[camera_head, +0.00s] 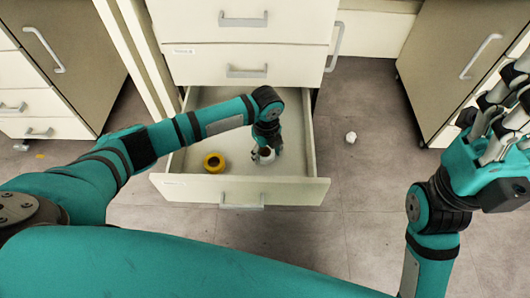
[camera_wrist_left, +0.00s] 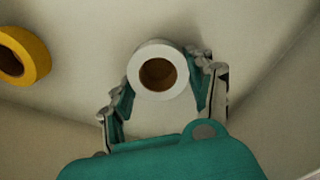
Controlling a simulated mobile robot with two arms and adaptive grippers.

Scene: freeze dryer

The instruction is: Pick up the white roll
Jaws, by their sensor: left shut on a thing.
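The white roll (camera_wrist_left: 158,48) has a brown core and sits between the fingers of my left gripper (camera_wrist_left: 162,76) in the left wrist view. The gripper is shut on it. In the head view, my left gripper (camera_head: 266,150) reaches down into the open drawer, and the white roll (camera_head: 263,159) shows only partly beneath it. I cannot tell whether the roll is clear of the drawer floor. My right gripper (camera_head: 503,108) is raised at the right edge, its fingers spread and empty.
A yellow roll (camera_head: 214,161) lies in the drawer, left of the white roll; it also shows in the left wrist view (camera_wrist_left: 24,54). The open drawer's front (camera_head: 285,191) and side walls surround my left gripper. A small white object (camera_head: 351,137) lies on the floor at right.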

